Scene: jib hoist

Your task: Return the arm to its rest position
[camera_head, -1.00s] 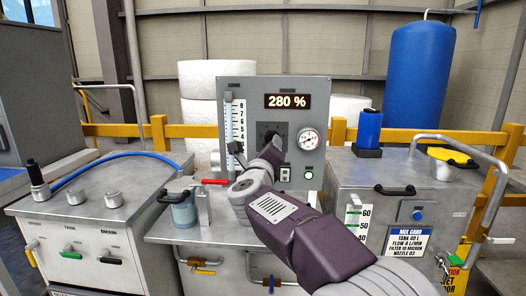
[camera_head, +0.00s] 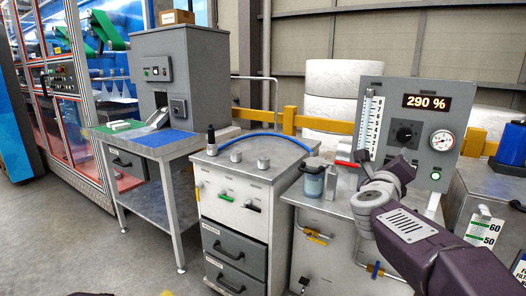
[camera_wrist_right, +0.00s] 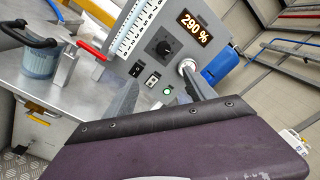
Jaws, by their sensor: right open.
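My right arm, purple and grey, reaches in from the lower right in the head view. Its gripper (camera_head: 384,166) is in front of the grey control panel (camera_head: 384,96), below and left of the black knob (camera_head: 405,134). In the right wrist view the two fingers of the gripper (camera_wrist_right: 160,82) stand apart with nothing between them. The knob (camera_wrist_right: 164,47) is fully visible there, clear of the fingers. The display (camera_head: 426,102) reads 290 %.
A jug (camera_head: 314,180) and a red handle (camera_head: 346,164) are on the bench beside the gripper. A round gauge (camera_head: 442,140) and a lit green button (camera_head: 435,176) are on the panel.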

